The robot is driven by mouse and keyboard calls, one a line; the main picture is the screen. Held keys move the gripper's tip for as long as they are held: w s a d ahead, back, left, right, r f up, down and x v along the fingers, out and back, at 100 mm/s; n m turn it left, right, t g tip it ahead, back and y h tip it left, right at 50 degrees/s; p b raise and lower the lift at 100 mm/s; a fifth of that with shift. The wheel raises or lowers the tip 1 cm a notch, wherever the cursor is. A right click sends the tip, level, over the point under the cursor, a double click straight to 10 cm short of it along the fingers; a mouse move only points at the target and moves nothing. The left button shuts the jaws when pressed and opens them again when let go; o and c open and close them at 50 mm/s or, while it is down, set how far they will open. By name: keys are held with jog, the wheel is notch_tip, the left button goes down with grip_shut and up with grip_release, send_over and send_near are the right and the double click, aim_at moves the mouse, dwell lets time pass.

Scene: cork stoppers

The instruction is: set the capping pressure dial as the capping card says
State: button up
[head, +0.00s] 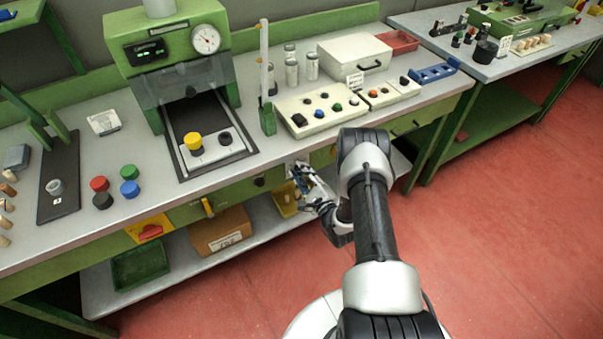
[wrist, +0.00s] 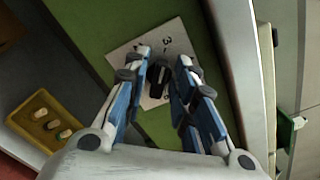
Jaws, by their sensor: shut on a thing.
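The capping pressure dial's black knob (wrist: 157,78) is in the middle of the wrist view, on a white plate (wrist: 124,54) with printed numbers, one of them a 3. The plate is on the green front of the bench. My gripper (head: 303,180) reaches the bench front, and its fingers (wrist: 162,70) are closed on either side of the knob. My gripper hides the knob in the head view. The exact setting is too small to tell. A white card (head: 104,122) lies on the bench at left; its text cannot be read, nor whether it is the capping card.
A yellow tray (wrist: 45,118) with pale stoppers is on the shelf below. The green press (head: 165,45) with a gauge stands on the bench (head: 280,150). A red switch (head: 150,231) and a yellow handle (head: 207,207) are on the bench front. The red floor at right is clear.

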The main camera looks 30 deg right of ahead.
jog(key=shift+f, duration=0.1)
jog(key=o, duration=0.7)
jog(key=shift+o, duration=0.2)
jog(key=s, duration=1.2)
jog(key=shift+d, duration=0.25)
